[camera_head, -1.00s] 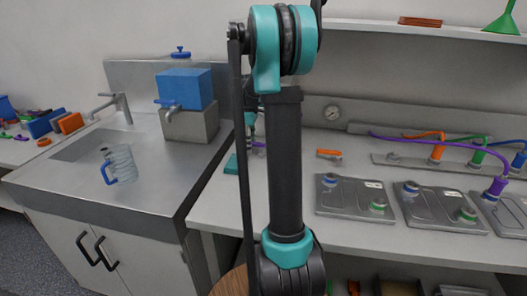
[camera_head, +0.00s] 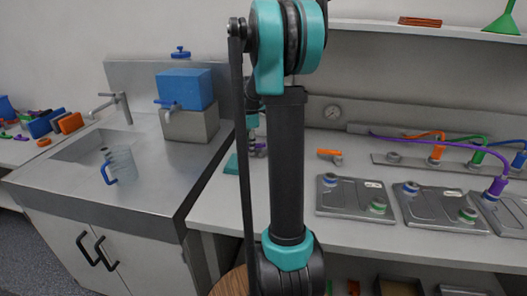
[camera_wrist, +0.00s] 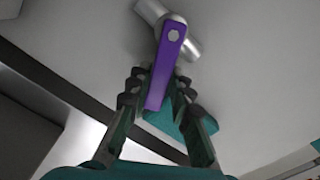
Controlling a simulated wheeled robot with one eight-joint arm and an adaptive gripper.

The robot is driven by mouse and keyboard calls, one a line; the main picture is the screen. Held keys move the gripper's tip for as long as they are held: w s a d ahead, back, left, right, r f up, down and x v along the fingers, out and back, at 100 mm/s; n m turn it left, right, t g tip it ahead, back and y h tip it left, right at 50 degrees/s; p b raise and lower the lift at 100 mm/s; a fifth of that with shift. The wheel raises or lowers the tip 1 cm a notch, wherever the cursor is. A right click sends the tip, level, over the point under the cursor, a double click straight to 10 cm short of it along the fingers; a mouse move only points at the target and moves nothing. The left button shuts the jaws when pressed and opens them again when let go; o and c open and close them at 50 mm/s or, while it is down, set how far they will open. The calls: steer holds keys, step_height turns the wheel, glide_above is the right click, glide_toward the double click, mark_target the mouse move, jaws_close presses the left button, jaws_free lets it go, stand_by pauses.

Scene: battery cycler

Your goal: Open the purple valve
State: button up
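The purple valve handle (camera_wrist: 165,65) shows in the wrist view as a flat lever, fixed by a hex bolt to a silver pipe fitting (camera_wrist: 182,30). Its free end points down between the two fingers of my gripper (camera_wrist: 160,85). The fingers flank the lever on both sides. The left fingertip is very close to it, and a narrow gap seems to show at the lower right. I cannot tell whether they press on it. In the head view my arm hides most of the valve and gripper.
A teal object (camera_head: 231,164) lies on the bench beside my arm. The sink counter at left holds a clear jug (camera_head: 123,162) and a blue tank (camera_head: 185,88).

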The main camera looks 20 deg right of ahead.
stand_by(0.3)
steer(key=s+n, duration=0.1)
steer(key=n, duration=0.3)
steer(key=s+n, duration=0.1)
steer(key=n, duration=0.1)
steer(key=shift+s+d, duration=0.3)
steer(key=shift+s+d+n, duration=0.1)
steer(key=shift+s+n, duration=0.05)
steer(key=shift+n, duration=0.15)
steer(key=n, duration=0.1)
steer(key=s+d+n, duration=0.1)
steer(key=n, duration=0.3)
steer(key=shift+s+d, duration=0.25)
steer(key=shift+s, duration=0.05)
steer(key=shift+s+d, duration=0.1)
steer(key=shift+d, duration=0.1)
steer(key=shift+o, duration=1.2)
